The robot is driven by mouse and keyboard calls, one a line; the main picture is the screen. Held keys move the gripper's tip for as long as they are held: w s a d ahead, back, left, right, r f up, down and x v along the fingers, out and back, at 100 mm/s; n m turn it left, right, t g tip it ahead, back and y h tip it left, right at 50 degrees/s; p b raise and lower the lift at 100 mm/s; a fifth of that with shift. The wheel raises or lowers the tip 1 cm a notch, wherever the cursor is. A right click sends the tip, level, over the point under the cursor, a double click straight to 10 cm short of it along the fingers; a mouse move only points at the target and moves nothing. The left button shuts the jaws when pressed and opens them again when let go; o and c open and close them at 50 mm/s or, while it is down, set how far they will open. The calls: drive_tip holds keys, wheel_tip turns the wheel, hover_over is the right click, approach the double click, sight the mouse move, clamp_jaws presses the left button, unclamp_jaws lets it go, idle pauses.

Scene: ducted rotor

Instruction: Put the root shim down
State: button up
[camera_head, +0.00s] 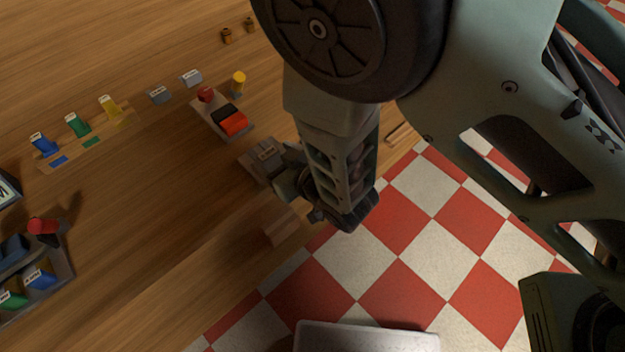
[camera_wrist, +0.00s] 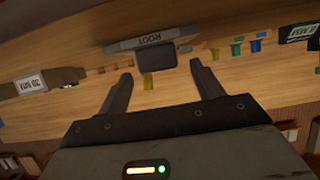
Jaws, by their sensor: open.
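A grey piece labelled ROOT (camera_wrist: 146,41) shows ahead of my gripper in the wrist view, with a darker grey block (camera_wrist: 155,57) against it. I cannot tell whether the root shim is the labelled piece or the darker block. In the head view a grey labelled piece (camera_head: 262,153) lies on the wooden table (camera_head: 150,190), just left of my gripper (camera_head: 282,184). My gripper also shows in the wrist view (camera_wrist: 160,70), its fingers apart and nothing visible clamped between them. My wrist hides part of the grey piece's right side.
Small grey labelled blocks (camera_head: 159,95) and a coloured peg row (camera_head: 77,126) are further left. A bin (camera_head: 62,262) sits front left. A wooden block (camera_head: 280,228) lies near the table edge.

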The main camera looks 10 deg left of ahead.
drive_tip(key=p+v, duration=0.2)
drive_tip(key=v, duration=1.1)
drive_tip(key=shift+s+d+r, duration=0.1)
